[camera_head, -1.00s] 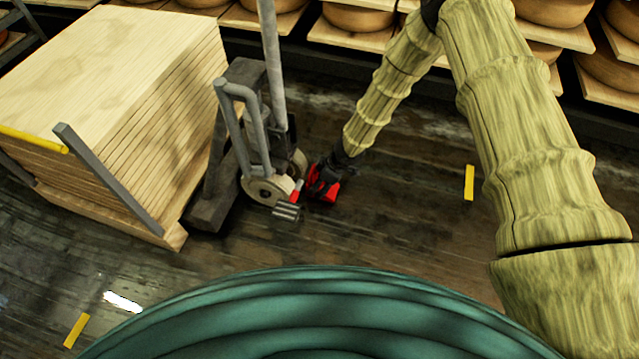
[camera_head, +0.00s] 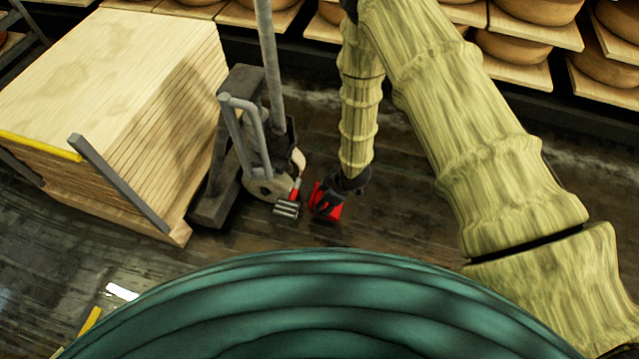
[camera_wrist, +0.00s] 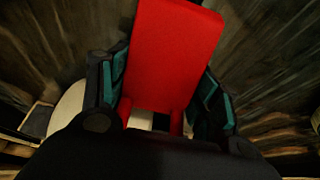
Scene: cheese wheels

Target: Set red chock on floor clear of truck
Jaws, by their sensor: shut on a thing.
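The red chock (camera_head: 333,210) is in my gripper (camera_head: 328,197), just right of the truck's wheel end. In the wrist view the red chock (camera_wrist: 172,50) fills the middle, with a dark, teal-padded finger on each side of it, so my gripper (camera_wrist: 165,95) is shut on it. The grey hand truck (camera_head: 240,150) stands left of the gripper, with its pale wheel (camera_head: 268,188) and small rollers at its near end. A narrow gap shows between chock and rollers. I cannot tell whether the chock touches the floor.
A stack of pale boards (camera_head: 110,110) sits left of the truck. Shelves with cheese wheels (camera_head: 515,50) run along the back. The dark wooden floor (camera_head: 410,210) right of the gripper is clear. A yellow floor mark (camera_head: 90,320) lies at lower left.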

